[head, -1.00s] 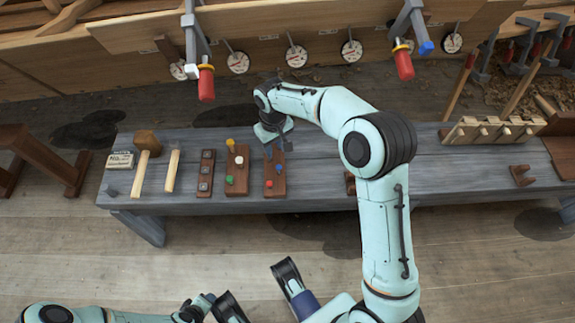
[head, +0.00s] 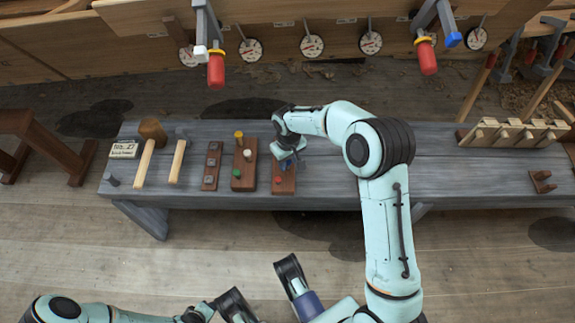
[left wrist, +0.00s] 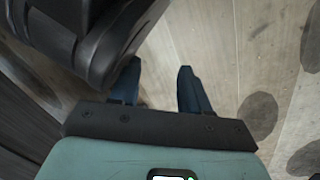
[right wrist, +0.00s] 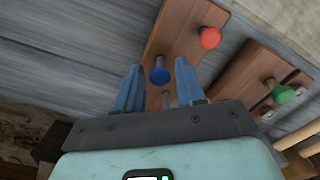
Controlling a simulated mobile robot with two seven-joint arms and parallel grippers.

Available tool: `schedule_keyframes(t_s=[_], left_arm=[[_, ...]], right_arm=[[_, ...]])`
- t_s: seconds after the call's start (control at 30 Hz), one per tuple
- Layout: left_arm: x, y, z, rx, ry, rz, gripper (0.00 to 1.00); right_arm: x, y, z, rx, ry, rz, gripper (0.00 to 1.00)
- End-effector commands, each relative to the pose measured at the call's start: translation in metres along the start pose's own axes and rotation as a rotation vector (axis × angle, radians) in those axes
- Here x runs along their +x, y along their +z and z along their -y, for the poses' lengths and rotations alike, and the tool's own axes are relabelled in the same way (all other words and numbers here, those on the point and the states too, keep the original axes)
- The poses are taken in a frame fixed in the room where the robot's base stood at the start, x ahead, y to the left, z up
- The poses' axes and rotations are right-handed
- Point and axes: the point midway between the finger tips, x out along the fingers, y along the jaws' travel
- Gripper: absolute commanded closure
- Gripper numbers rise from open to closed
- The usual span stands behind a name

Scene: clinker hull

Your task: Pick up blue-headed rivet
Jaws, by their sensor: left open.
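The blue-headed rivet (right wrist: 160,76) stands in a brown wooden block (right wrist: 190,32) in the right wrist view. My right gripper (right wrist: 159,68) is open, with one finger on each side of the rivet in that view; I cannot tell if they touch it. In the head view my right gripper (head: 290,158) is low over the block (head: 284,188), partly covering the blue head. My left gripper (left wrist: 157,75) is open and empty above the floor in the left wrist view.
A red-headed rivet (right wrist: 209,38) shares the block. A neighbouring block (head: 244,184) holds yellow, white and green (right wrist: 283,94) rivets. Red-handled clamps (head: 216,70) hang from the hull planks behind.

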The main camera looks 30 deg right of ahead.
Motion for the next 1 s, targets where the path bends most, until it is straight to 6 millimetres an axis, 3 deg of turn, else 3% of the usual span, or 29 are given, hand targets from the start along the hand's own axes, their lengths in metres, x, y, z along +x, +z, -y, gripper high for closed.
schedule_keyframes(t_s=[0.07,0.27,0.3,0.4,0.77,0.87,1.0], left_arm=[[0.004,0.004,0.004,-0.005,-0.008,0.015,0.54],[0.003,0.005,0.005,-0.006,-0.009,0.018,0.54],[0.003,0.005,0.005,-0.006,-0.009,0.018,0.54],[0.003,0.005,0.004,-0.005,-0.008,0.017,0.54],[0.002,0.003,0.003,-0.004,-0.006,0.012,0.54],[-0.003,-0.001,-0.001,0.000,0.001,-0.004,0.54],[-0.015,-0.015,-0.013,0.012,0.022,-0.049,0.54]], right_arm=[[0.009,0.000,0.000,0.000,-0.001,0.000,0.61],[0.009,0.000,0.000,0.000,-0.001,-0.002,0.61],[0.009,0.000,0.000,0.000,-0.001,-0.002,0.68],[0.009,0.000,0.000,0.000,-0.001,-0.002,1.00],[0.005,-0.001,0.000,0.000,0.000,-0.002,1.00],[-0.006,-0.001,0.000,0.000,0.000,-0.004,1.00],[-0.038,-0.001,0.000,0.001,0.000,-0.007,1.00]])
